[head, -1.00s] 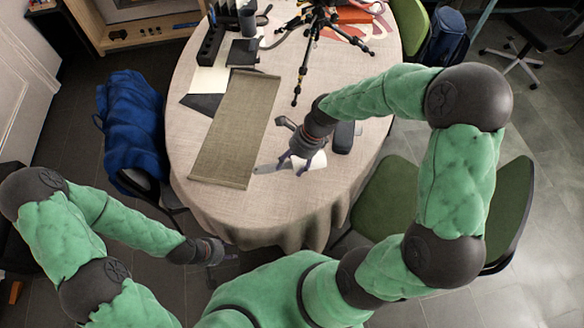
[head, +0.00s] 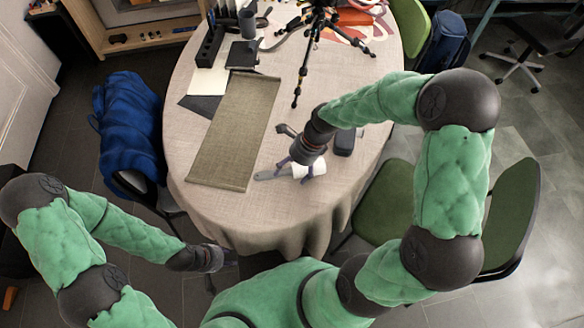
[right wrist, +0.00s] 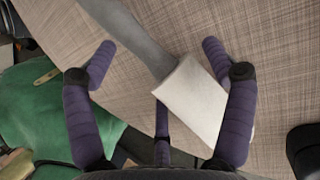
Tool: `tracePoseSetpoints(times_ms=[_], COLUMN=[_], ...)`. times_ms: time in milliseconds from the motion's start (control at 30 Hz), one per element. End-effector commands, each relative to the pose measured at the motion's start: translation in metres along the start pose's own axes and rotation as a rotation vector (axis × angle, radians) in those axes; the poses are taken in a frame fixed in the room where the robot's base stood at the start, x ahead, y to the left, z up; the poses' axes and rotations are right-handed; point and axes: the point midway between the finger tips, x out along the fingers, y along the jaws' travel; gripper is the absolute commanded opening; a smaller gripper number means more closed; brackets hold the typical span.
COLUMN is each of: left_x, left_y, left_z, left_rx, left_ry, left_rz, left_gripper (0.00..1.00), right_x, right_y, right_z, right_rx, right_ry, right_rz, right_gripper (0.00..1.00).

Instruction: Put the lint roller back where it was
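The lint roller, a white roll (head: 309,170) with a grey handle (head: 268,174), lies on the beige cloth of the round table (head: 225,212), near its front edge. My right gripper (head: 298,166) is over the roller. In the right wrist view, my right gripper (right wrist: 158,48) has its purple fingers spread wide, with the white roll (right wrist: 185,98) between them, nearest the right finger. The handle (right wrist: 133,35) runs up and left between the fingertips. I cannot tell whether any finger touches it. My left gripper (head: 215,258) is low, off the table's front left edge, and too small to read.
A woven runner (head: 236,135) lies left of the roller. A dark case (head: 344,140) is close to the right of my right gripper. A black tripod (head: 312,30) stands at the back. A green chair (head: 385,205) is at the right, a blue-draped chair (head: 130,125) at the left.

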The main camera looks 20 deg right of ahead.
Motion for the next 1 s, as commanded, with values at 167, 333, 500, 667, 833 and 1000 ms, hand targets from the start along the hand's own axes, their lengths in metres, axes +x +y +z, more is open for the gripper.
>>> tracePoseSetpoints(times_ms=[167,333,500,667,833,1000], left_x=[0.000,-0.001,-0.013,-0.026,-0.037,-0.043], left_y=[0.000,0.000,0.004,0.009,0.013,0.015], left_z=[0.000,0.000,0.001,0.001,0.001,0.002], left_rx=[0.000,0.000,0.000,0.000,0.000,0.000], left_ry=[0.000,0.000,0.000,0.000,0.000,0.000], left_rz=[0.000,0.000,0.000,0.000,0.000,0.000], left_gripper=[0.40,0.40,0.40,0.40,0.40,0.40], right_x=[0.000,-0.005,-0.031,-0.065,-0.096,-0.115], right_y=[0.000,0.000,0.000,0.000,0.000,0.001], right_z=[0.000,0.001,0.003,0.003,0.002,0.002], right_rx=[0.000,-0.001,0.000,0.001,0.000,0.000], right_ry=[0.000,0.000,-0.001,-0.001,-0.001,0.000], right_rz=[0.000,-0.001,-0.004,-0.004,-0.003,-0.001], right_gripper=[0.84,0.84,0.84,0.84,0.84,0.84])
